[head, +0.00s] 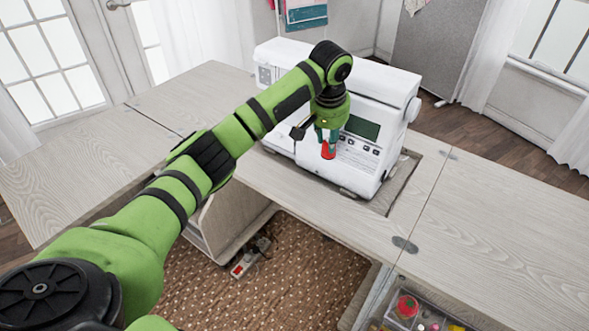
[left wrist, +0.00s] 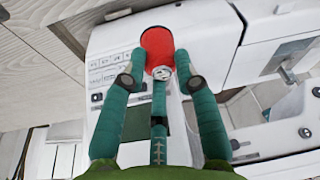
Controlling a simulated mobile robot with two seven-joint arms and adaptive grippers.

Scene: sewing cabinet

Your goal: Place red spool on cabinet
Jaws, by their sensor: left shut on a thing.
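The red spool (head: 328,151) is held in my left gripper (head: 327,136) in front of the white sewing machine (head: 365,99). In the left wrist view the red spool (left wrist: 157,46) sits at the fingertips of the teal fingers (left wrist: 160,78), with its pale end facing the camera. The spool is above the cabinet top (head: 262,173) in the head view, and I see no contact with it. The cabinet is pale wood with a recess around the machine. My right gripper is not in view.
An open drawer at the lower right holds several coloured spools (head: 407,306). The right side of the cabinet top (head: 500,235) is bare. A power strip (head: 247,259) lies on the brown dotted rug below. The machine stands close behind the gripper.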

